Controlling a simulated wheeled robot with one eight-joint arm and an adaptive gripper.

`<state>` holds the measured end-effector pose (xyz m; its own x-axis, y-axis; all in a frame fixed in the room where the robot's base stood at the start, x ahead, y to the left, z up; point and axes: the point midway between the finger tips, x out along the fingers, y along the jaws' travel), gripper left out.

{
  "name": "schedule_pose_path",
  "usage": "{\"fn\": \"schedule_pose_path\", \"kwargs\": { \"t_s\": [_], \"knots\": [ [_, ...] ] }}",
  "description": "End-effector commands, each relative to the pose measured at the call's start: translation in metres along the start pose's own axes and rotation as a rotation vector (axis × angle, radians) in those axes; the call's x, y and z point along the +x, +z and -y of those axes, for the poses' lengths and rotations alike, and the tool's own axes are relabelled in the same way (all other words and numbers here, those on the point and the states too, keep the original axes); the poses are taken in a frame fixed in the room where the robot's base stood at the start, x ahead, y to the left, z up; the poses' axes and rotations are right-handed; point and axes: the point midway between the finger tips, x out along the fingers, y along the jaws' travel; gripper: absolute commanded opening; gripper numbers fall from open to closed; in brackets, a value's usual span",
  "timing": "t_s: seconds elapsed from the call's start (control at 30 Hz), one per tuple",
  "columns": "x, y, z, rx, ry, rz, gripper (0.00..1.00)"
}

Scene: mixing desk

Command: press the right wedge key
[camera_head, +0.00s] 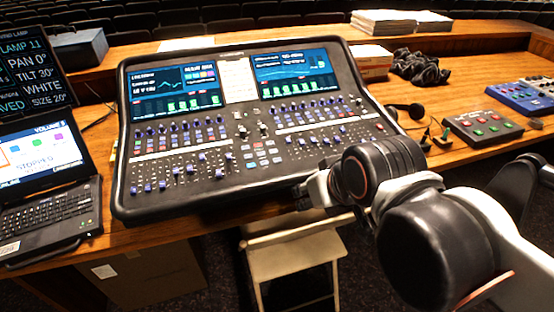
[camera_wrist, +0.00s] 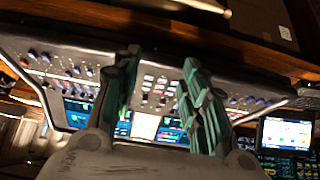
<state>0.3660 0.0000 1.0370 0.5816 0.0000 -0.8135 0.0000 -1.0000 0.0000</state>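The mixing desk (camera_head: 180,205) is a black console with two screens, rows of faders and knobs, and a middle block of small keys (camera_head: 262,152). No key label is readable, so I cannot tell which is the right wedge key. In the wrist view the small keys (camera_wrist: 155,90) show between my fingers. My gripper (camera_wrist: 160,62) is open and empty, with its two dark green fingers apart above the desk. In the head view it is near the desk's front edge, mostly hidden behind my arm.
A laptop (camera_head: 50,205) and a dark text screen (camera_head: 30,75) are at the left. A button box (camera_head: 482,127), a blue pedal unit (camera_head: 522,97), a headset (camera_head: 405,110) and a black cable heap (camera_head: 418,67) are at the right. A folding chair (camera_head: 295,258) stands below the front edge.

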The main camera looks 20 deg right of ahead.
Motion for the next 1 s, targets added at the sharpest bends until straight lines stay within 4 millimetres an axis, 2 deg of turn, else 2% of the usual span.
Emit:
{"fn": "schedule_pose_path", "kwargs": {
  "t_s": [0.03, 0.17, 1.0],
  "knots": [
    [0.0, 0.0, 0.0, 0.0, 0.0, 0.0, 0.29],
    [0.0, 0.0, 0.0, 0.0, 0.0, 0.0, 0.0],
    [0.0, -0.0001, 0.0, 0.0, 0.0, 0.0, 0.0]
  ]
}}
